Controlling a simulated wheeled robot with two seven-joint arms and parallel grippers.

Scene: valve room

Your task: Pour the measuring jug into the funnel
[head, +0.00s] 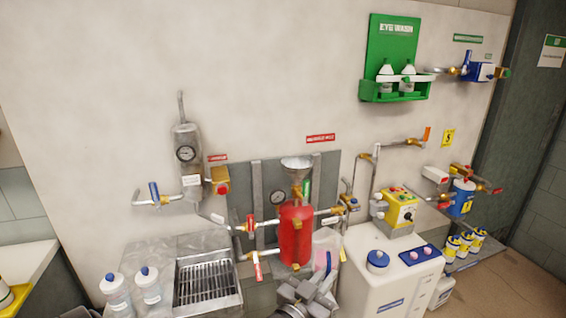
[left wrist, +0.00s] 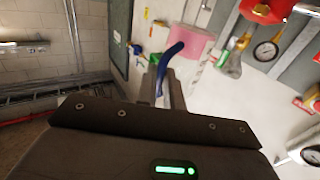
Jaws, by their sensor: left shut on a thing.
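The measuring jug (head: 328,240) is a clear, see-through vessel with pink liquid low in it. In the left wrist view the pink jug (left wrist: 190,42) lies beyond my fingers, with its curved blue handle (left wrist: 171,55) at the fingertips. My left gripper (head: 323,272) is shut on the jug at its handle, in front of the panel and right of the red tank. The grey funnel (head: 297,162) sits above the red tank (head: 296,232), higher than the jug and to its left. The jug is apart from the funnel. My right gripper is not in view.
A white cabinet (head: 368,270) with a control box (head: 400,208) stands right of the jug. A metal drain grate (head: 206,280) and two bottles (head: 147,285) are at left. Wall space above the funnel is clear.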

